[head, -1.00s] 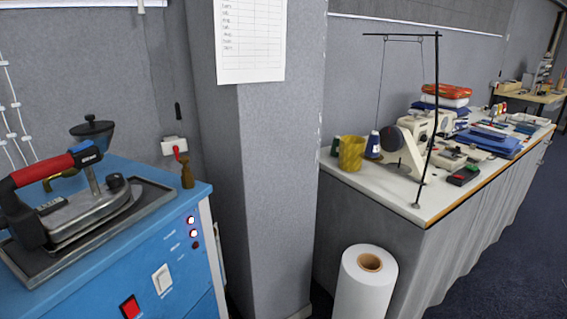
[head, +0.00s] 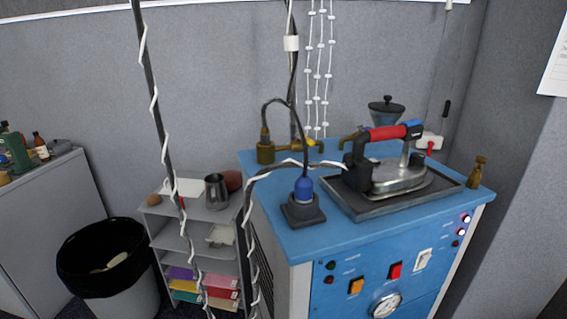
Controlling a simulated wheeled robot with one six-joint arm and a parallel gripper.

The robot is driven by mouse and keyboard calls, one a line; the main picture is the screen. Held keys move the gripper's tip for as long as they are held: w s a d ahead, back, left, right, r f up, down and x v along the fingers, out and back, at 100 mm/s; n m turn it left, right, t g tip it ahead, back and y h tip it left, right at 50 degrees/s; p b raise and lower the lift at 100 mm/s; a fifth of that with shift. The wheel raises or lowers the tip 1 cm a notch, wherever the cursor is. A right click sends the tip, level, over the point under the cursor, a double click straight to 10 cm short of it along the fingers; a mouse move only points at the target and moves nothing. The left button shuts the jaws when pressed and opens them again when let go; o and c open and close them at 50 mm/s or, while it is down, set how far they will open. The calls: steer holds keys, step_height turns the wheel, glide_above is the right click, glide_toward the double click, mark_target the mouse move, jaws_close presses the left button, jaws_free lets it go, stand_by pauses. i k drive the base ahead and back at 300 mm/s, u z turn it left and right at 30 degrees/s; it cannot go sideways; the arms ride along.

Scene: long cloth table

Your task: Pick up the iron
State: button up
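The iron (head: 398,180) has a silver body, a black rear part and a red and blue handle. In the head view it sits on a dark tray (head: 358,212) on top of a blue machine (head: 290,239), right of centre. Its handle (head: 390,132) is upright and clear on top. A cable wrapped in white cord runs from the iron's left side. My gripper is not in view.
A dark block with a blue connector (head: 303,192) and brass valves (head: 266,150) stand on the machine left of the iron. Hanging cables, a grey shelf (head: 172,236) and a black-lined bin (head: 108,262) are left.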

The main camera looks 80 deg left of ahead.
mark_target(377, 182)
steer(key=u, duration=0.3)
steer(key=i, duration=0.6)
steer(key=u, duration=1.65)
